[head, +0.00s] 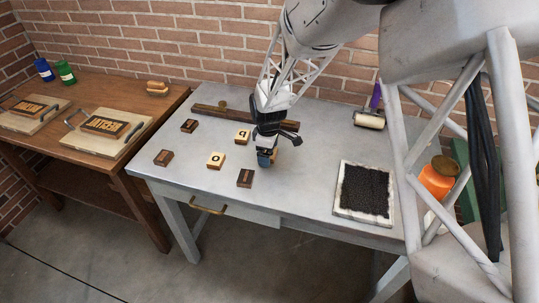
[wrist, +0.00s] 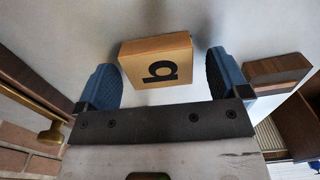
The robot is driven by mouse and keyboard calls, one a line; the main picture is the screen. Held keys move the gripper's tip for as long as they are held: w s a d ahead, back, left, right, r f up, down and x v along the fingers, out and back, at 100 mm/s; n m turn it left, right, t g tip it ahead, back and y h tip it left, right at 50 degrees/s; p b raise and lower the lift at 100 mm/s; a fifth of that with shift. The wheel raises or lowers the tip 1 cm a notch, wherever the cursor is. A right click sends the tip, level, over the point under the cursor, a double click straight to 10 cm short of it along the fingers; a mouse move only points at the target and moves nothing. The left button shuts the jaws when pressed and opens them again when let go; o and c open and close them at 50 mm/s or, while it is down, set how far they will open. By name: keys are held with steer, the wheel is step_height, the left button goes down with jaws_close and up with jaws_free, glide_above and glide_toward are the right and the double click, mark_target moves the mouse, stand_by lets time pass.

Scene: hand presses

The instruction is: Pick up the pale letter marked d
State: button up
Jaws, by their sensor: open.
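My gripper (head: 268,158) is open and low over the grey table. In the wrist view my gripper (wrist: 163,85) has a pale block (wrist: 132,64) between its blue fingers. Its dark letter, a round bowl with a stem, looks like a d from this angle. The left finger is very close to the block; a small gap shows at the right finger. Contact cannot be told. In the head view my gripper mostly hides this block. Another pale block (head: 242,136) has a letter that reads like q there. A pale block marked o (head: 215,160) lies front left.
Dark blocks lie at the left (head: 163,158), back left (head: 188,126) and front (head: 245,178); one dark block (wrist: 278,70) is just beyond the right finger. A dark bar (head: 205,110) lies behind. An ink tray (head: 338,205) and roller (head: 368,120) are at the right.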

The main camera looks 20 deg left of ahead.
stand_by(0.4)
steer(key=c, duration=1)
steer(key=shift+r, duration=0.2)
steer(key=shift+r, duration=0.85)
steer(key=shift+s+d+r, duration=0.15)
steer(key=shift+s+r, duration=0.1)
steer(key=shift+r, duration=0.6)
steer(key=s+d, duration=0.2)
steer(key=s, duration=0.2)
steer(key=s+d+r, duration=0.1)
steer(key=s+d, duration=0.2)
steer(key=s, duration=0.1)
steer(key=s+d, duration=0.3)
steer(key=s, duration=0.2)
steer(key=shift+d+r, duration=0.1)
steer(key=shift+r, duration=0.05)
